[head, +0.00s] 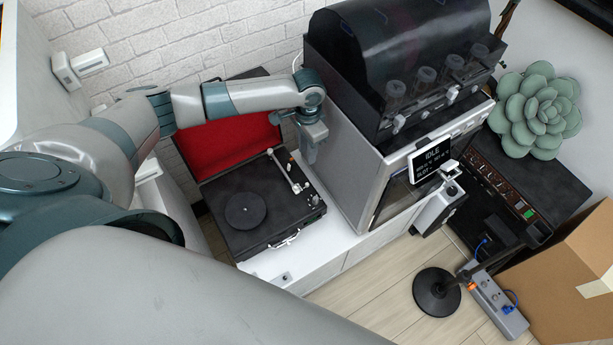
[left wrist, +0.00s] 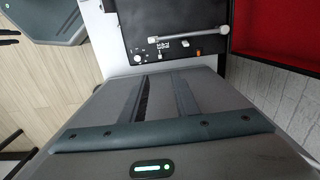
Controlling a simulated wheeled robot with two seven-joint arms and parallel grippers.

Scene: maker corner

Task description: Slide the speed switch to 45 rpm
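The record player (head: 225,185) is a black case with its red-lined lid open and a dark platter (head: 245,210). The tonearm (head: 288,172) lies along its right side. The left wrist view shows its control panel (left wrist: 165,42) with small white lettering, a pale knob and an orange-tipped part (left wrist: 197,52). I cannot tell which small control is the speed switch. My left gripper (head: 309,153) points down above the right rear of the player, beside the white machine, apart from the panel.
The white machine with a dark hood (head: 400,60) stands close to the right of my left gripper. A white counter (head: 275,262) carries the player. A green succulent (head: 535,110), a cardboard box (head: 570,270) and a black round base (head: 437,292) are farther right.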

